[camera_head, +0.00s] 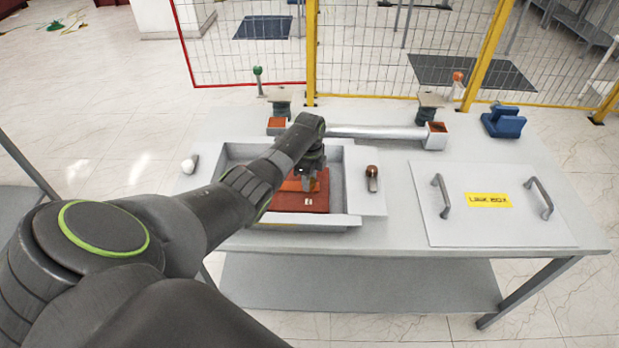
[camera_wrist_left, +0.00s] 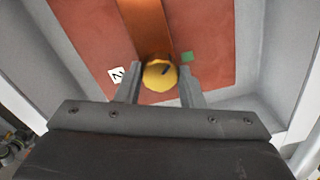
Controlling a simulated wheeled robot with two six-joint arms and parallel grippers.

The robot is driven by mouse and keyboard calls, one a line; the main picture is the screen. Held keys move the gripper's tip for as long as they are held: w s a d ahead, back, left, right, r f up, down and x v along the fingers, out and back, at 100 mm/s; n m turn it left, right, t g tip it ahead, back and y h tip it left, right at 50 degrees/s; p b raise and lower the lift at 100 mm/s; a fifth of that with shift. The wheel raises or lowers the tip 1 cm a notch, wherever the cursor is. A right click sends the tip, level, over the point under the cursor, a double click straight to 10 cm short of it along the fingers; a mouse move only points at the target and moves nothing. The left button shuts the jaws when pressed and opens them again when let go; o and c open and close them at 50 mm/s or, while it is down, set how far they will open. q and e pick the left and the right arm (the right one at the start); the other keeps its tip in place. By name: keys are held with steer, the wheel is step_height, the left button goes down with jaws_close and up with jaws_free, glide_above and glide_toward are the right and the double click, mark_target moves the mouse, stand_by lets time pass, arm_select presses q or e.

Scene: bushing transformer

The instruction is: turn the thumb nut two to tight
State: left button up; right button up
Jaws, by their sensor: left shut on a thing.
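The yellow thumb nut (camera_wrist_left: 159,75) shows in the left wrist view, at the end of a copper-coloured bar (camera_wrist_left: 147,25) on a red-brown board (camera_wrist_left: 95,40). A dark mark shows on the nut's top. A white label with a 2 (camera_wrist_left: 116,75) lies to its left and a green patch (camera_wrist_left: 187,57) to its right. My left gripper (camera_wrist_left: 160,85) is shut on the nut, one finger on each side. In the head view my left gripper (camera_head: 308,180) reaches down into the grey tray (camera_head: 353,190), and my arm hides the nut and part of the board (camera_head: 300,203). My right gripper is not in view.
A grey lid marked with a yellow label (camera_head: 488,200) and two handles lies at the right of the table. A blue block (camera_head: 503,121) stands at the back right. A grey bar (camera_head: 375,132) and clamps line the back. A small dark-red knob (camera_head: 372,172) sits right of the tray.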

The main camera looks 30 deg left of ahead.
arm_select(q)
steer(key=m, duration=0.3)
steer(key=shift+w+r+m, duration=0.15)
steer(key=shift+m, duration=1.95)
steer(key=o, duration=1)
step_height(320, 180, up, 17)
steer(key=b, duration=0.1)
steer(key=shift+r, duration=0.2)
steer(key=shift+f, duration=0.1)
